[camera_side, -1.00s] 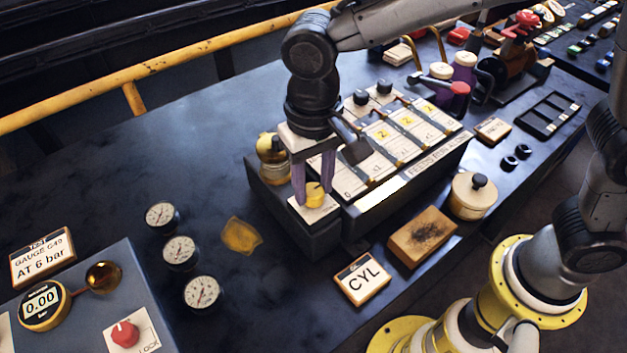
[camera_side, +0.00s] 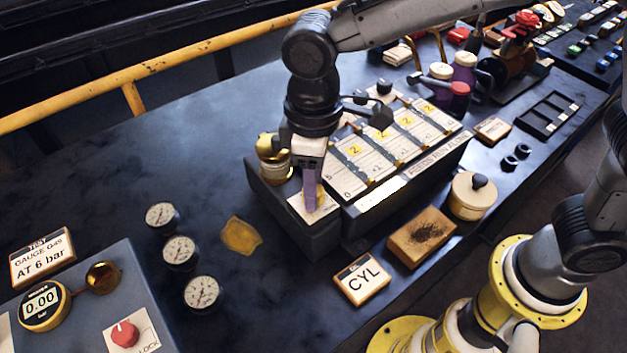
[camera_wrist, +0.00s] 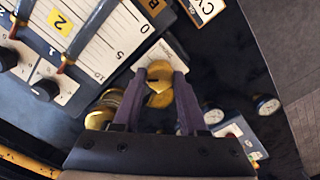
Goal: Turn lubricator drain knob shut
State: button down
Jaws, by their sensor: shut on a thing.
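The drain knob is a small yellow knob (camera_wrist: 159,83) on a white plate at the left end of the dark lubricator box (camera_side: 290,220). In the wrist view it sits between the two purple fingers of my gripper (camera_wrist: 158,90). My gripper (camera_side: 313,203) points down over the white plate in the side view and is shut on the knob. There the fingers hide most of the knob. A dark mark crosses the knob's face in the wrist view.
Lubricator sight panels (camera_side: 390,150) stand right of my gripper, and a brass-topped cup (camera_side: 274,160) stands close behind it. A CYL sign (camera_side: 362,279), a brown block (camera_side: 422,238) and a lidded pot (camera_side: 472,196) lie in front. Three gauges (camera_side: 180,252) and a yellow cloth (camera_side: 240,236) are at left.

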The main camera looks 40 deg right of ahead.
jog(key=n, duration=0.3)
jog(key=shift+n, duration=0.3)
jog(key=shift+r+n, duration=0.1)
jog(key=shift+n, duration=1.8)
jog(key=shift+c, duration=2.2)
grip_release()
notch_tip(320, 180, up, 14)
